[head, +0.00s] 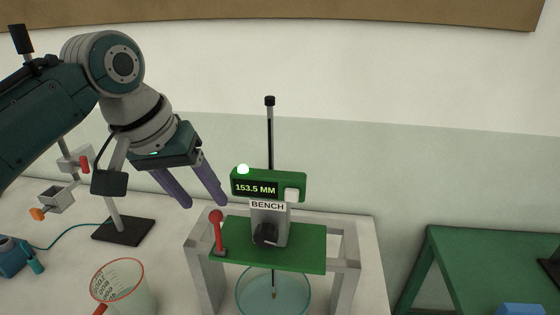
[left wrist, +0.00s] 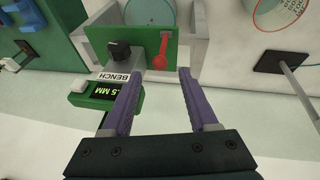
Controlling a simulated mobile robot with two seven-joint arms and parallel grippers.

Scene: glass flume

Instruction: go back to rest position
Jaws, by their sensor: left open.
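My left gripper (head: 205,203) is open and empty, with two purple fingers pointing down and to the right. It hangs in the air to the left of the green gauge display (head: 268,184), which reads 153.5 MM. Below its fingertips in the head view is a red lever (head: 217,232) on a green plate (head: 310,245). In the left wrist view, the left gripper (left wrist: 157,78) shows its fingers spread, with the red lever (left wrist: 160,55) beyond and between them, apart from them. My right gripper is not in view.
A grey frame (head: 349,262) carries the green plate above a round glass vessel (head: 272,295). A red-rimmed beaker (head: 124,290) stands front left. A clamp stand (head: 122,231) is behind it. A green table (head: 490,250) is at right. A thin black-capped rod (head: 269,135) rises behind the display.

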